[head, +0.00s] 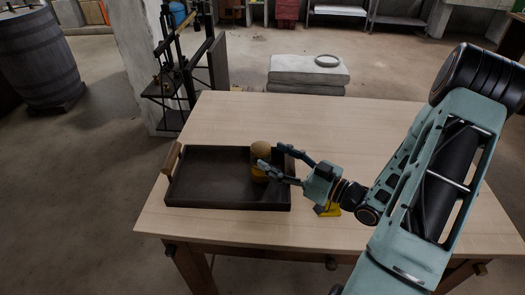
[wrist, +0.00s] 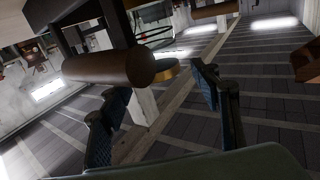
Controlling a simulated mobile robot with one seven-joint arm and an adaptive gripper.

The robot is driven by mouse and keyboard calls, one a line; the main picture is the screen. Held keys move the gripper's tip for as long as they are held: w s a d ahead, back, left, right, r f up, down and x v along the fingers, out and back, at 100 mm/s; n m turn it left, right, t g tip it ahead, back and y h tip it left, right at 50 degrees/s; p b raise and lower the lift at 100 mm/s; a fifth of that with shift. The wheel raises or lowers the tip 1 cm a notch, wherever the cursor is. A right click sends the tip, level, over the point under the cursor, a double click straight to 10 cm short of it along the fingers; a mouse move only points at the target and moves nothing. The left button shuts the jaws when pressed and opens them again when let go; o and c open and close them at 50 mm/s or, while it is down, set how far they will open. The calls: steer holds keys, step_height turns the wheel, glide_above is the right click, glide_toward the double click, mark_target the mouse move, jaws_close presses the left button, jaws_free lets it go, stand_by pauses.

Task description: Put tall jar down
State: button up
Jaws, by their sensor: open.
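The tall jar (head: 260,149) stands upright in the dark tray (head: 205,185) on the table, near the tray's right side in the head view. It has a rounded tan top and a yellow-orange lower part. My gripper (head: 273,157) reaches in from the right with its fingers spread, one fingertip in front of the jar and the other behind it to the right. The front finger hides part of the jar's middle. Whether a finger touches the jar cannot be told. In the wrist view my open fingers (wrist: 160,98) show; I cannot make out the jar there for certain.
A yellow item (head: 328,210) lies partly hidden under my wrist. The wooden table (head: 330,125) is clear behind the tray. A dark metal stand (head: 178,75) is beyond its left corner.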

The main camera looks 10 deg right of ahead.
steer(key=v, duration=0.6)
steer(key=shift+s+d, duration=0.15)
steer(key=shift+r, duration=0.1)
